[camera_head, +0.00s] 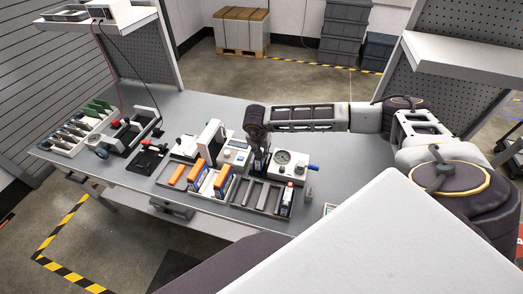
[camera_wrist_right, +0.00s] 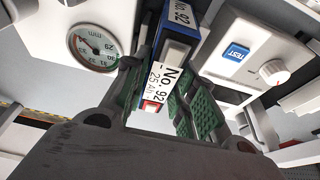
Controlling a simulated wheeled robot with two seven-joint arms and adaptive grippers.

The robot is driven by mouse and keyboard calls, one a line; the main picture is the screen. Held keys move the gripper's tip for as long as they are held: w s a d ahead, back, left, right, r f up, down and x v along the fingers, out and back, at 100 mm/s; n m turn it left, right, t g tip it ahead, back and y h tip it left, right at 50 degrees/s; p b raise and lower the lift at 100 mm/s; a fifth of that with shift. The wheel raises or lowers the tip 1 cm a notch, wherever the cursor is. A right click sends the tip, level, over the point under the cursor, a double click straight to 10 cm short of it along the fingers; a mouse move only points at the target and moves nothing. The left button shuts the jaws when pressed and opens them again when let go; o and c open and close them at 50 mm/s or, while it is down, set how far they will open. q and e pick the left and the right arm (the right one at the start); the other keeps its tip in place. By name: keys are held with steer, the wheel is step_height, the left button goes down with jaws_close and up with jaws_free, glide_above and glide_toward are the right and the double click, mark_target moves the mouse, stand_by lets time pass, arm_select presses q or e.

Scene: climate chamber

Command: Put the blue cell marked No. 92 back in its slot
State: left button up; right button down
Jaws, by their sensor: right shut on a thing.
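The blue cell marked No. 92 (camera_wrist_right: 186,42) is between the green finger pads of my right gripper (camera_wrist_right: 170,108) in the right wrist view. Its white label reads No. 92, 25 Ah. My right gripper (camera_head: 258,168) is shut on it and points down between the gauge unit and the tester in the head view. The cell is mostly hidden by the gripper there. A grey slotted tray (camera_head: 238,203) is just in front, with empty slots in the middle and a blue cell with a white and red top (camera_head: 287,197) at its right end. My left gripper is out of view.
A dial gauge unit (camera_head: 292,165) with a blue handle stands right of the gripper. A tester with a blue TEST button (camera_wrist_right: 237,53) stands on the other side. Orange-topped cells (camera_head: 197,172) stand left of the tray. The bench's right part (camera_head: 345,155) is clear.

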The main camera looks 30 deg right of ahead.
steer(key=shift+r+p, duration=1.35)
steer(key=shift+r, duration=1.35)
